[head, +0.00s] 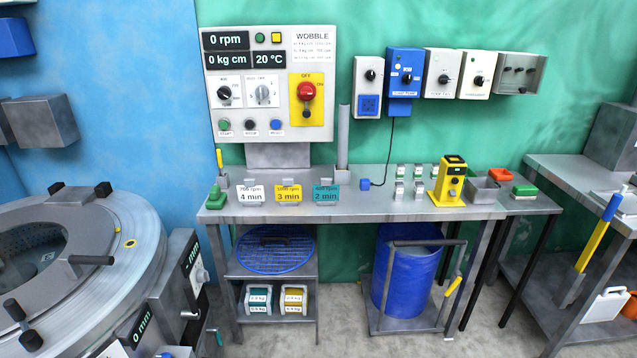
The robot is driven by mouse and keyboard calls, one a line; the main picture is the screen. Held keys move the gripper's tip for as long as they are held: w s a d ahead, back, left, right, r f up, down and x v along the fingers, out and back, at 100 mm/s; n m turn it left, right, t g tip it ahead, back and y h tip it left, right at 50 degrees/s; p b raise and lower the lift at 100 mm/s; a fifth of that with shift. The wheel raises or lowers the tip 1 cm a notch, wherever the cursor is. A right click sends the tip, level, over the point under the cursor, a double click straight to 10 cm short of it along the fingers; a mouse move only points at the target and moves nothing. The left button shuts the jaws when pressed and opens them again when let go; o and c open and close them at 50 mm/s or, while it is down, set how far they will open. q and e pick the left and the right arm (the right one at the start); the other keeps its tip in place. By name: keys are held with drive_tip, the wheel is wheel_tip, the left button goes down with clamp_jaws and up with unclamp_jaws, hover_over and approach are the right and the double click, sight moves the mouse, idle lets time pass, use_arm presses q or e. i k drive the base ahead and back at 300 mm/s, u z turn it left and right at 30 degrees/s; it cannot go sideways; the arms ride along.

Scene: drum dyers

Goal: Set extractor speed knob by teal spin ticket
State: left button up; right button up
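The teal spin ticket (325,195) stands on the grey bench, right of a yellow ticket (289,195) and a white ticket (251,195). It reads "2 min"; its rpm figure is too small to read surely. The control panel (318,130) above the bench shows "0 rpm". It has a black knob (224,93) on a white dial at left and a pale knob (262,93) beside it. Their labels and exact settings are too small to read, so I cannot tell which sets speed. Neither of my grippers is in view.
A red knob (306,91) on a yellow plate sits right of the dials. Start and other push buttons (250,125) line the panel's bottom. A grey post (343,135) stands right of the panel. A large round drum machine (140,245) fills the lower left.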

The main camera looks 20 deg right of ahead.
sight(224, 93)
drive_tip(key=z, duration=0.9)
drive_tip(key=i, duration=1.05)
drive_tip(key=z, duration=0.6)
